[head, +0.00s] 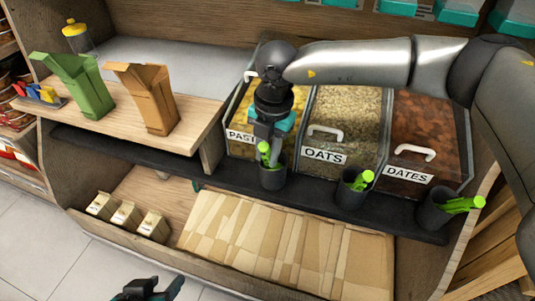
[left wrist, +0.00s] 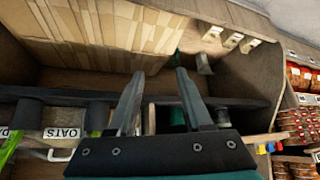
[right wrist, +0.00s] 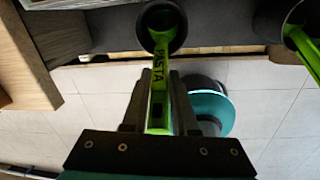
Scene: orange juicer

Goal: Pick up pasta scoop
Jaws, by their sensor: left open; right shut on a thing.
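The pasta scoop (head: 265,151) is bright green and stands in a dark cup (head: 272,178) in front of the pasta bin (head: 245,114). Its handle, lettered PASTA, shows in the right wrist view (right wrist: 159,68). My right gripper (head: 275,150) reaches down from above and is shut on the handle; in the right wrist view its fingers (right wrist: 157,100) lie on both sides of it.
Two more dark cups with green scoops stand before the oats bin (head: 342,125) and dates bin (head: 428,140). A green bag (head: 85,90) and a brown bag (head: 150,100) stand on the wooden counter at left. Small cartons (head: 125,215) and folded paper bags (head: 290,245) lie below.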

